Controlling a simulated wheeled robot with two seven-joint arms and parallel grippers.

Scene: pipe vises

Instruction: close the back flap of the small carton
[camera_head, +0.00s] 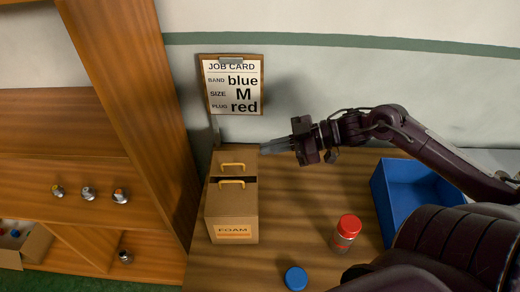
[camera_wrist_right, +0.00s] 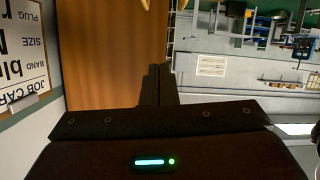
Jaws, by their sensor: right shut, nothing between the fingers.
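The small carton (camera_head: 231,208) stands on the wooden table against the wall, with a FOAM label on its front. Its back flap (camera_head: 222,159), with a yellow handle (camera_head: 233,165), appears raised at the rear of the carton. The front flap (camera_head: 218,188), with a second yellow handle, lies nearer, and a dark gap shows between the two flaps. My right gripper (camera_head: 264,151) is shut and empty, its fingertips just right of the back flap's upper edge; I cannot tell whether they touch. Its closed fingers also show in the right wrist view (camera_wrist_right: 159,84). My left gripper is not in view.
A job card (camera_head: 232,84) hangs on the wall behind the carton. A wooden shelf unit (camera_head: 140,100) stands close on the left. A red-capped jar (camera_head: 346,232), a blue disc (camera_head: 296,278) and a blue bin (camera_head: 418,190) are to the right.

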